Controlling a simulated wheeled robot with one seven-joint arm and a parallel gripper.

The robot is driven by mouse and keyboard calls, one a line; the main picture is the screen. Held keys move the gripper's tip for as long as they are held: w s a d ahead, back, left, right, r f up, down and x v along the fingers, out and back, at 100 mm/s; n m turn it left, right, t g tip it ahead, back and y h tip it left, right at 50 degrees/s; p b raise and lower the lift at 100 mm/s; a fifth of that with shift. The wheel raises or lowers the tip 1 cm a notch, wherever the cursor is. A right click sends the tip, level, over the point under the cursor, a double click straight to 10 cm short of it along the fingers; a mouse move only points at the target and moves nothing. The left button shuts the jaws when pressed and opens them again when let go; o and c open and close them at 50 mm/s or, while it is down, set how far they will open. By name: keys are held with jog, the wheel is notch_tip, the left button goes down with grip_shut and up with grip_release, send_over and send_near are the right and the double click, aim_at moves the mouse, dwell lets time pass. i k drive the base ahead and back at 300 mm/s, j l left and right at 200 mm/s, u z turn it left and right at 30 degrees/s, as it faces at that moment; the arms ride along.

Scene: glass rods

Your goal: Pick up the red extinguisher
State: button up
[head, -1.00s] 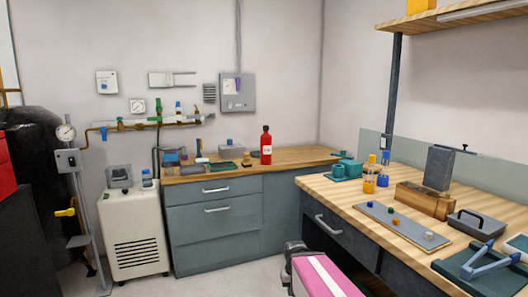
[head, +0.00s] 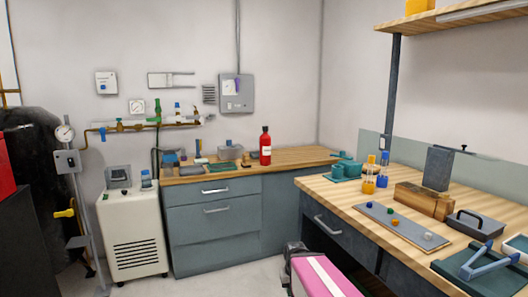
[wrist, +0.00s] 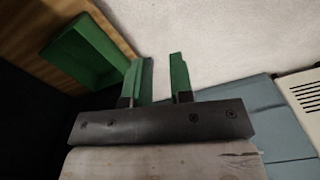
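The red extinguisher (head: 265,146) is a small upright red bottle with a dark top and a white label. It stands on the wooden top of the back counter (head: 300,157), near its middle. My gripper (wrist: 162,82) shows in the wrist view with two green fingers apart and nothing between them. The extinguisher is not visible in the wrist view, and I cannot make out my gripper in the head view, so its distance from the extinguisher is unclear.
A grey tray (head: 230,152) and several small items lie left of the extinguisher. A white vented unit (head: 134,236) stands left of the counter. The right bench (head: 345,200) holds bottles, a wooden block and tools. A pink shape (head: 322,279) fills the lower middle.

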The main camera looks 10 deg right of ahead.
aim_at(265, 140)
jog(key=i+j+z, duration=0.2)
jog(key=i+j, duration=0.15)
jog(key=i+j+z, duration=0.15)
jog(key=i+j, duration=0.15)
jog(key=j, duration=0.15)
jog(key=i+j+z, duration=0.2)
jog(key=j, duration=0.25)
jog(key=i+l, duration=0.05)
jog(key=i, duration=0.05)
